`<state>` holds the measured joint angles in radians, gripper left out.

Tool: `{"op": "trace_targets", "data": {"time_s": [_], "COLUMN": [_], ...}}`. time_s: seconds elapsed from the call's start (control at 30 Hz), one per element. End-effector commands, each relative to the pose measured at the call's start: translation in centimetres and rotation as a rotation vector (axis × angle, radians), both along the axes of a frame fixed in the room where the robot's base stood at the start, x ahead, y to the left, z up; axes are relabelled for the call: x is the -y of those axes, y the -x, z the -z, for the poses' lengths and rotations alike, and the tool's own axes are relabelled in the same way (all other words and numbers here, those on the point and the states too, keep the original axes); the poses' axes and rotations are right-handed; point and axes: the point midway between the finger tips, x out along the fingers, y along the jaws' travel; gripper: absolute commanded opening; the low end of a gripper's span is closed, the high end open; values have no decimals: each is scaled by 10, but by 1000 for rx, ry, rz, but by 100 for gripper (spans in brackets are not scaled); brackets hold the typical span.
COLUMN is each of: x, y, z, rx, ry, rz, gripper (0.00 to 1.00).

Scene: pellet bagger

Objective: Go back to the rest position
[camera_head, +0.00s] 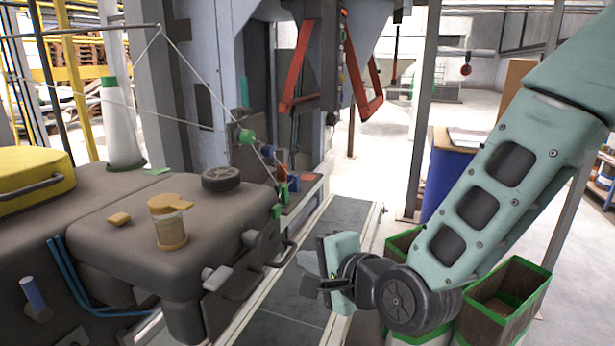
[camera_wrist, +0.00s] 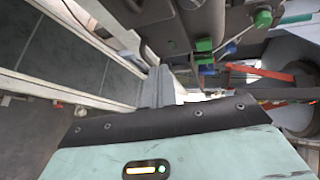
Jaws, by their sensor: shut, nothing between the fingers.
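My gripper (camera_head: 308,273) is in the middle of the head view, at the end of my pale green arm. It is beside the grey-brown machine body (camera_head: 110,225), over the dark conveyor (camera_head: 285,298). It points left, is shut and holds nothing. In the wrist view my gripper's grey fingers (camera_wrist: 160,86) are together, with the conveyor belt (camera_wrist: 62,52) to their left.
A jar with a tan lid (camera_head: 170,228), a black round cap (camera_head: 221,179) and a white cone (camera_head: 122,125) stand on the machine body. Green-rimmed bins (camera_head: 506,296) stand behind and below my arm. A blue drum (camera_head: 446,180) is farther back.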

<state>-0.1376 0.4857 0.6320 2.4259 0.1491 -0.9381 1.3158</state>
Motion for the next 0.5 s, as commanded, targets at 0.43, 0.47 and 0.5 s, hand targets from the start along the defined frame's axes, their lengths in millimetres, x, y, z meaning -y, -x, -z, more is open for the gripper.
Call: {"op": "trace_targets", "data": {"time_s": [0.43, 0.47, 0.5], "x": [71, 79, 90], "y": [143, 153, 166], "z": [31, 30, 28], "rx": [6, 1, -4], "ry": [1035, 1081, 1135], "rz": [-834, -899, -981], "gripper": [0, 0, 0]}}
